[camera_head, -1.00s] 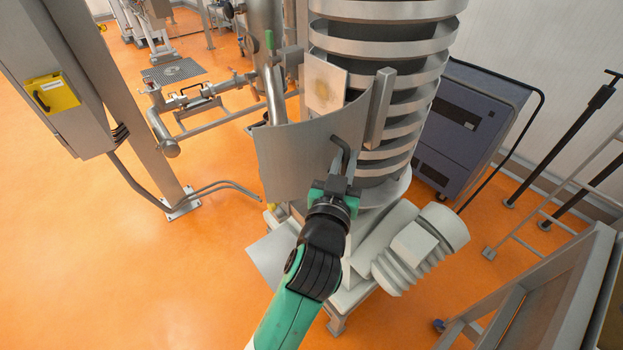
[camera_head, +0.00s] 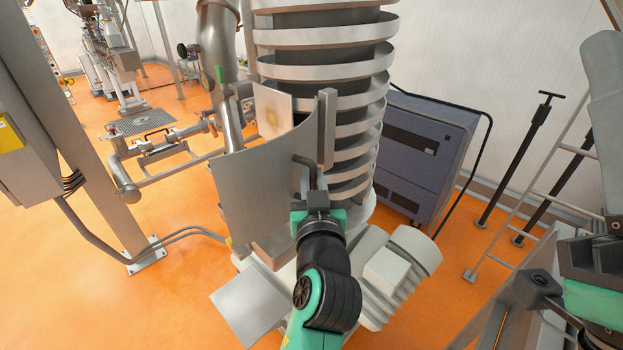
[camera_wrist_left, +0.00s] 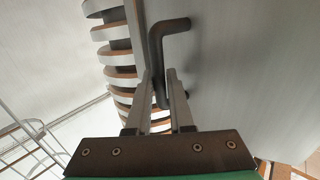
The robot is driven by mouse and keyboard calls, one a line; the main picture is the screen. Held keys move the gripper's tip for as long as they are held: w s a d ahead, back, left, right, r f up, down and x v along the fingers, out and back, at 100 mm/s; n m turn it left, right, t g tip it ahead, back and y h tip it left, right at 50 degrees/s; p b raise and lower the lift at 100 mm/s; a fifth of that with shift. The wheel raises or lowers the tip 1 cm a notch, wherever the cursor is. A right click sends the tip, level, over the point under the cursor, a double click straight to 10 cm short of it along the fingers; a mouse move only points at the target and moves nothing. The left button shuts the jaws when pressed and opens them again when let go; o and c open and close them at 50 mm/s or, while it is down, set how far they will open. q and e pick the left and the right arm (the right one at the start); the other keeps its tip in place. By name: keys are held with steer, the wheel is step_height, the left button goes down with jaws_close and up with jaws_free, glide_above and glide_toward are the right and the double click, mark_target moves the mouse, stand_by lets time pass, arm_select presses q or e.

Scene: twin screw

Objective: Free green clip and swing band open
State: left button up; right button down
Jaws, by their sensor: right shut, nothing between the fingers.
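A curved grey metal band (camera_head: 262,185) stands in front of the ringed metal column (camera_head: 335,95). A dark bent handle (camera_head: 306,164) sticks out near its right edge. My left gripper (camera_head: 317,196) is at this handle. In the left wrist view my left gripper's fingers (camera_wrist_left: 160,92) are closed on either side of the handle (camera_wrist_left: 156,50). A small green part (camera_head: 220,75) shows on the upright pipe left of the band; I cannot tell whether it is the clip. My right gripper (camera_head: 610,222) is partly visible at the right edge, shut and away from the band.
A ribbed grey motor (camera_head: 405,265) lies low right of the column. A blue-grey cabinet (camera_head: 425,150) stands behind it. A ladder-like frame (camera_head: 552,165) stands at the right. Pipes (camera_head: 175,165) and a post run along the left. Orange floor (camera_head: 120,290) is open at lower left.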

arm_select(q)
steer(key=o, duration=0.4)
steer(key=shift+r, duration=0.1)
steer(key=shift+s+d, duration=0.1)
steer(key=shift+s, duration=0.5)
steer(key=s+p, duration=0.1)
steer(key=s, duration=0.2)
steer(key=s+p, duration=0.1)
steer(key=s, duration=0.1)
steer(key=shift+r+p, duration=0.25)
steer(key=shift+p, duration=0.05)
steer(key=s+p, duration=0.1)
steer(key=p, duration=0.1)
steer(key=s+p, duration=0.4)
steer(key=shift+s+f, duration=0.2)
steer(key=shift+f, duration=0.1)
